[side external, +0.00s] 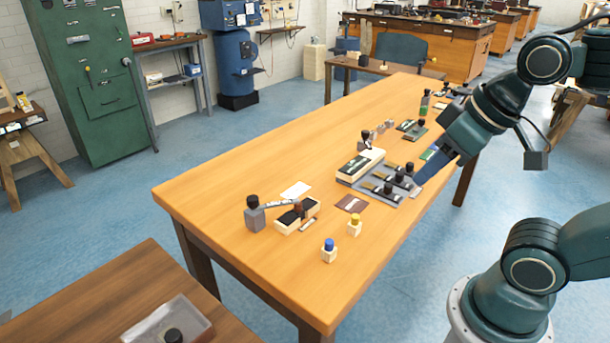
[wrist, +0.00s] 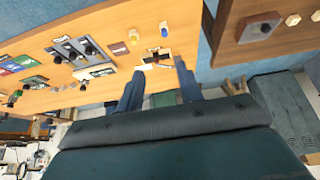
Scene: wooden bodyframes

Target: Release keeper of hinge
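A cream block with a dark top (side external: 297,215) lies on the near left part of the table. A grey post with a black knob (side external: 253,214) stands beside it, and a thin metal bar runs between them. This looks like the hinge and keeper, but I cannot tell which part is which. The assembly also shows small in the wrist view (wrist: 157,54), beyond my fingertips. My gripper (wrist: 159,66) is open, its two blue fingers apart with nothing held. In the side view my gripper (side external: 420,181) is above the table's right side, well away from the assembly.
A grey tray with several black-knobbed parts (side external: 350,181) lies near my gripper. A long cream box (side external: 360,165) is behind it. A blue-topped block (side external: 329,250) and a yellow-topped block (side external: 354,225) stand on the front right.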

